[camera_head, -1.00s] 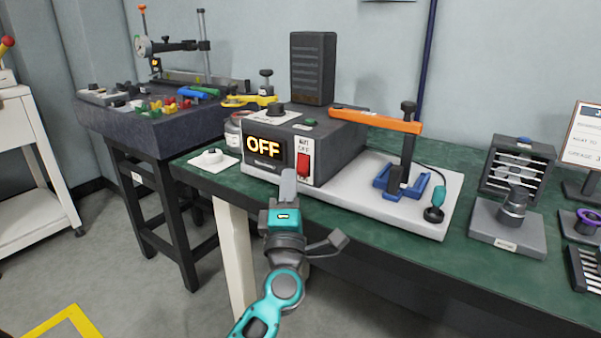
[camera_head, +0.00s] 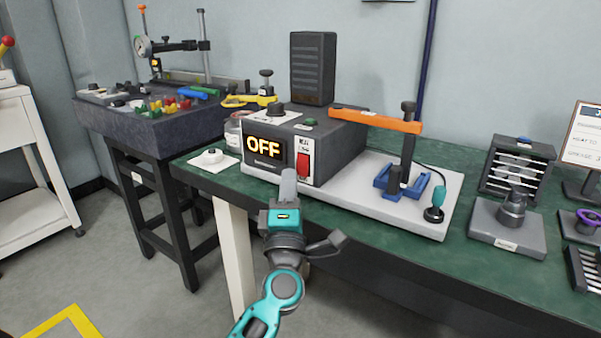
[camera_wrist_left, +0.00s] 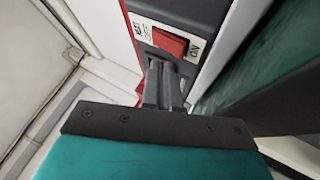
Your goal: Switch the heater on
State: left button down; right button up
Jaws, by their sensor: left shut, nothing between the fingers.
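The heater (camera_head: 330,143) is a dark box with a light front on a white base plate. Its display (camera_head: 264,146) reads OFF in glowing letters. A red rocker switch (camera_head: 303,167) sits on the right of its front; the wrist view shows the switch (camera_wrist_left: 170,43) with a label ending in ON beside it. My left gripper (camera_head: 289,174) is shut and empty, in front of the heater's face, just left of and slightly below the switch. In the wrist view its fingertips (camera_wrist_left: 162,68) are close to the switch's lower edge; I cannot tell whether they touch. My right gripper is not in view.
An orange lever (camera_head: 375,121) with a blue clamp (camera_head: 402,185) stands right of the heater. A white pad with a knob (camera_head: 212,157) lies left. A grey block (camera_head: 507,228) stands at right. The green table's (camera_head: 365,231) front strip is clear.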

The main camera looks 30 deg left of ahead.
pick_arm(q)
jog(key=shift+w, duration=0.15)
jog(key=shift+w, duration=0.25)
jog(key=shift+w+d+r, duration=0.1)
jog(key=shift+w+r, duration=0.2)
dwell(1.6)
jog(key=shift+s, duration=0.1)
jog(key=shift+d+f, duration=0.1)
jog(key=shift+f, duration=0.05)
jog(key=shift+s+p, duration=0.15)
jog(key=shift+p, duration=0.2)
